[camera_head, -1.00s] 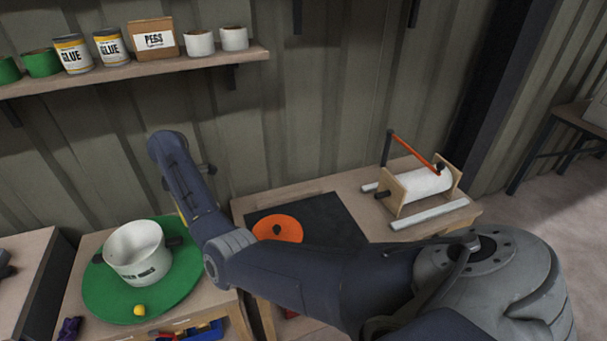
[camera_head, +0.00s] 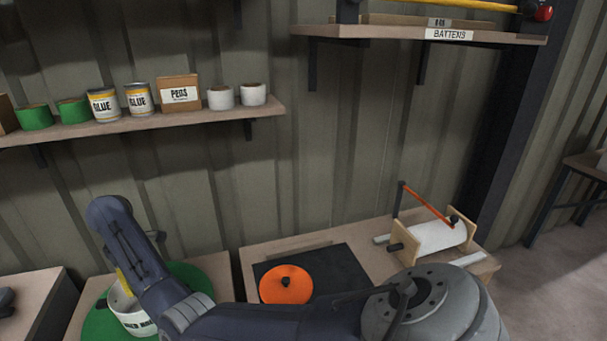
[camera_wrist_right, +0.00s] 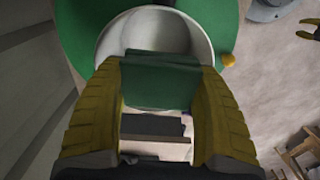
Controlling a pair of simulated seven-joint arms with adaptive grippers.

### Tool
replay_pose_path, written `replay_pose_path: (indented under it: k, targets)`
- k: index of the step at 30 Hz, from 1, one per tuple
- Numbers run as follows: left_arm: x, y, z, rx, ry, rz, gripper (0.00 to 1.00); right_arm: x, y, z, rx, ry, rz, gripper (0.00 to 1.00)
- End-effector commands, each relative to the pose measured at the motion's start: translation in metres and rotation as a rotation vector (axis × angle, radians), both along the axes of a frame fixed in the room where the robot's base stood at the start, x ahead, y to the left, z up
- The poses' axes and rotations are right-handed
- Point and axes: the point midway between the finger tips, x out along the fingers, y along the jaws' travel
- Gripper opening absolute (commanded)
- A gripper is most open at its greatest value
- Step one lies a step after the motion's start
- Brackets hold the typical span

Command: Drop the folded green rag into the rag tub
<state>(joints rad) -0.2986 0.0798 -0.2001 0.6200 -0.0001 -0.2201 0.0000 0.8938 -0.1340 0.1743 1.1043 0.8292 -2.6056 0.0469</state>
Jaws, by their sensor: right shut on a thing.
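The folded green rag (camera_wrist_right: 158,82) is held between the yellow fingers of my right gripper (camera_wrist_right: 157,88) in the right wrist view. The rag tub is a white round tub (camera_head: 118,298) with dark lettering, standing on a round green mat (camera_head: 188,272) at the lower left of the head view. In the wrist view the tub's rim (camera_wrist_right: 207,48) lies beyond the rag, which overlaps its opening. I cannot tell the height between them. In the head view my right arm crosses in front of part of the tub. My left gripper is in neither current view.
A small yellow ball (camera_wrist_right: 229,60) is beside the tub. A wall shelf (camera_head: 150,122) holds glue cans and a pegs box (camera_head: 180,92). To the right are an orange disc (camera_head: 285,290) on a dark mat and a roll holder (camera_head: 438,237) with an orange lever.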

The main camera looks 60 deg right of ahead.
Motion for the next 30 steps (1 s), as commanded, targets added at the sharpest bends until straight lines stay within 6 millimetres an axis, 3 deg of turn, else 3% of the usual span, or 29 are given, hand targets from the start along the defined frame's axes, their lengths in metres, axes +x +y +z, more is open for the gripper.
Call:
replay_pose_path:
  k: [12, 25, 26, 30]
  targets:
    - [0.001, 0.0, 0.0, 0.0, -0.001, 0.001, 0.36, 0.0, 0.0, -0.032, -0.001, 0.0, 0.001, 0.39]
    - [-0.001, 0.0, 0.0, 0.0, 0.001, 0.0, 0.36, 0.0, 0.0, -0.036, 0.0, -0.001, 0.001, 0.39]
    - [-0.001, 0.0, 0.0, 0.0, 0.001, 0.0, 0.36, 0.0, 0.0, -0.036, 0.0, -0.001, 0.001, 0.68]
    - [-0.001, 0.0, 0.0, 0.0, 0.001, 0.0, 0.36, 0.0, 0.0, -0.036, 0.0, -0.001, 0.001, 0.84]
